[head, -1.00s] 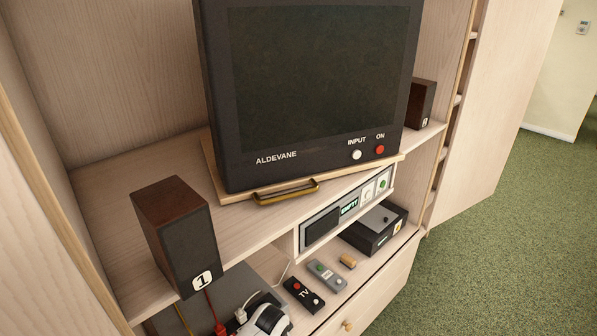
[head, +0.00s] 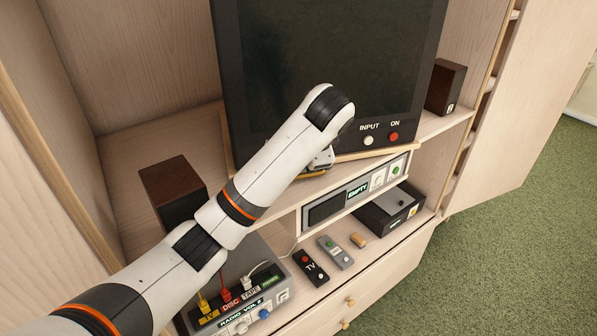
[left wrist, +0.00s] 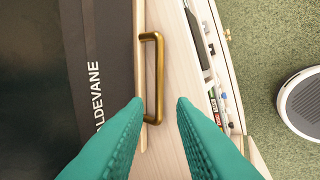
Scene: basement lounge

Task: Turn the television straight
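The dark television (head: 330,60) stands on a wooden board (head: 385,152) on the cabinet's upper shelf. Its front is angled relative to the shelf's front edge. A brass handle (left wrist: 157,75) is fixed at the board's front edge; in the head view my left arm mostly hides it. My left gripper (left wrist: 160,102) has its green fingers spread, with the near part of the handle in line with the gap, closer to the left finger. Contact cannot be made out. In the head view the left gripper (head: 322,160) is mostly hidden behind its wrist. My right gripper is out of view.
A brown speaker (head: 172,185) stands left of the television, partly behind my arm, another (head: 445,87) to the right. Below are a player marked EMPTY (head: 335,205), a black box (head: 388,212), remotes (head: 311,268), and a unit with coloured plugs (head: 235,305). Green carpet lies right.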

